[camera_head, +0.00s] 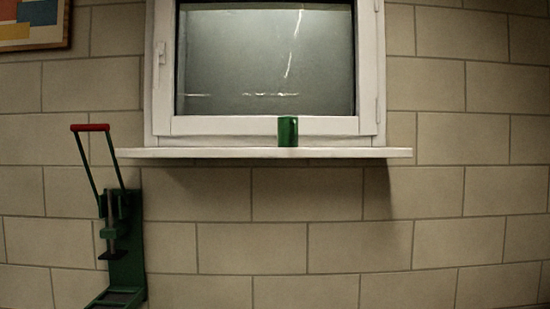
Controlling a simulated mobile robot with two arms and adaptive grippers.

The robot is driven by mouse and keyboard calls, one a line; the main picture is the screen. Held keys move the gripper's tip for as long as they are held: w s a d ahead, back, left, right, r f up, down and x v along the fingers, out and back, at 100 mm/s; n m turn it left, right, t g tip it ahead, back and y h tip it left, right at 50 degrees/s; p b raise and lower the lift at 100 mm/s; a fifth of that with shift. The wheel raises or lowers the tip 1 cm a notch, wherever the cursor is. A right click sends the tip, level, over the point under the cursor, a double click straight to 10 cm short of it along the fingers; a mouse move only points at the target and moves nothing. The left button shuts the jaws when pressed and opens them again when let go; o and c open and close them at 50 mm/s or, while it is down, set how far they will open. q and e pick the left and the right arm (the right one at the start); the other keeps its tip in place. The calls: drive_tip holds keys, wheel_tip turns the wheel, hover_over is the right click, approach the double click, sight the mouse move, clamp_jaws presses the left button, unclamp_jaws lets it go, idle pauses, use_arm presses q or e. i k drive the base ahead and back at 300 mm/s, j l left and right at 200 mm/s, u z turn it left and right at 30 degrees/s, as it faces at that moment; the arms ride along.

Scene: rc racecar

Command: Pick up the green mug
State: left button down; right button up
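The green mug (288,132) stands upright on the white windowsill (200,153), a little right of the sill's middle and in front of the lower window frame. It is small in view, and I cannot make out a handle. Neither of my grippers shows in the head view.
The sill juts out from a tiled wall (300,240) under a shut white-framed window (265,60). A green metal device (122,240) with a red-handled lever (90,128) stands at the left, its handle near the sill's left end. The rest of the sill is clear.

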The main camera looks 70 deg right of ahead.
sight(287, 126)
drive_tip(key=z, duration=2.25)
